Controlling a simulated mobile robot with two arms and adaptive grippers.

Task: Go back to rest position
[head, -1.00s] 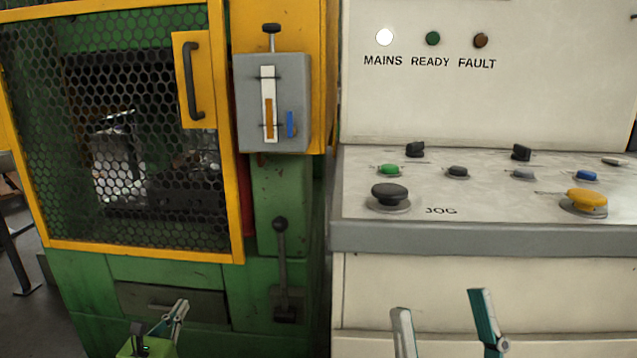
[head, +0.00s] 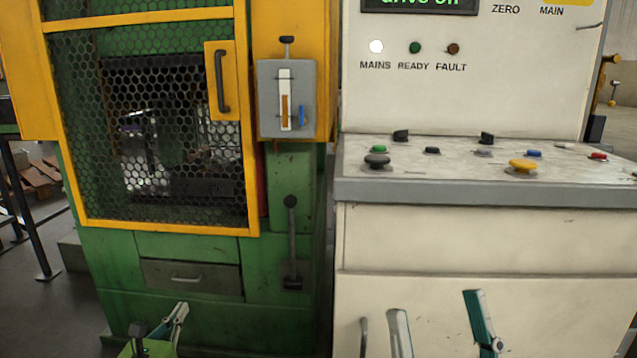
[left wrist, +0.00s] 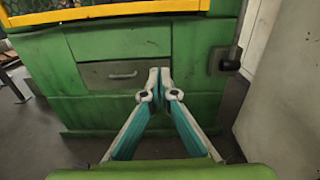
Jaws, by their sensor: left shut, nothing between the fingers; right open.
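My left gripper (head: 181,311) shows at the bottom left of the head view, in front of the green machine (head: 120,265). In the left wrist view its fingertips (left wrist: 159,75) meet, shut on nothing, and appear in front of the grey drawer (left wrist: 110,73). My right gripper (head: 436,312) shows at the bottom of the head view, in front of the cream control cabinet (head: 520,240). Its fingers are wide apart and nothing is between them. Neither gripper visibly touches anything.
The machine has a closed yellow mesh door (head: 150,228), a grey gauge box (head: 267,72) and a black lever (head: 291,240). The control desk (head: 365,190) carries several buttons and knobs; the MAINS lamp (head: 376,46) is lit. Floor (head: 40,310) shows at the left.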

